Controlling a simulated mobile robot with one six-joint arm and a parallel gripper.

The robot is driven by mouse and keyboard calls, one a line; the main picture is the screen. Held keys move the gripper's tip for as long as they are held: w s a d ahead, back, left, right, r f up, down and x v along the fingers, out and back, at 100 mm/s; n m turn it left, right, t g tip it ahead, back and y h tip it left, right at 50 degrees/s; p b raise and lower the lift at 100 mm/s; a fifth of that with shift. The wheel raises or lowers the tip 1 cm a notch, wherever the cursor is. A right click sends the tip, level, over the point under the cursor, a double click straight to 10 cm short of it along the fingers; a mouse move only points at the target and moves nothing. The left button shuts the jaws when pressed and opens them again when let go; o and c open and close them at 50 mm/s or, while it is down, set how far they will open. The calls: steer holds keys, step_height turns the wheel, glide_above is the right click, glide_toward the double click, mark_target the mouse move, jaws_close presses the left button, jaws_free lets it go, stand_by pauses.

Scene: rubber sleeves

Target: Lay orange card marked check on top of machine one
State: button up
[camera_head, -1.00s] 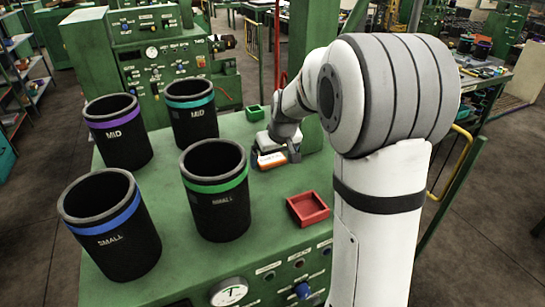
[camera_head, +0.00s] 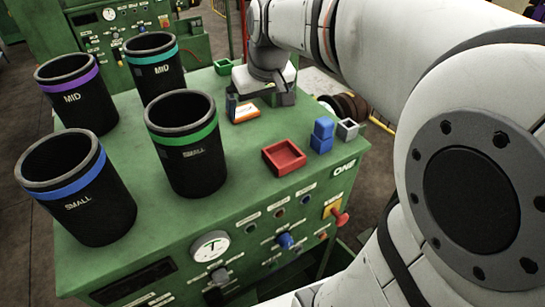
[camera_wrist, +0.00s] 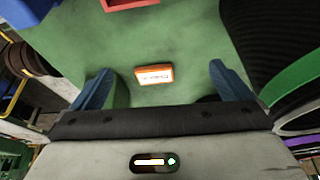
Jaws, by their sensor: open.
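The orange card (camera_head: 243,113) with a white label lies flat on the green top of machine one (camera_head: 225,245), whose front corner reads ONE. In the wrist view the card (camera_wrist: 154,76) shows whole, its label upside down and too small to read surely. My gripper (camera_head: 259,102) is open just behind and above the card in the head view. In the wrist view its two blue fingers stand wide apart on either side of the card, touching neither edge. Nothing is held.
Several black sleeves with coloured bands, one green-banded (camera_head: 187,143), stand on the machine's left half. A red tray (camera_head: 284,157), a blue block (camera_head: 322,135) and a small grey box (camera_head: 347,128) sit near the right edge. A green tray (camera_head: 223,66) is at the back.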

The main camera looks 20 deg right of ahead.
steer(key=s+f, duration=0.3)
steer(key=s, duration=0.5)
steer(key=s+a+f+m, duration=0.1)
steer(key=s+f, duration=0.2)
steer(key=s, duration=0.5)
steer(key=shift+s+a+f+m+h, duration=0.15)
steer(key=shift+s+f+m+h, duration=0.05)
steer(key=shift+s+m+h, duration=0.1)
steer(key=shift+w, duration=0.1)
steer(key=shift+c, duration=0.4)
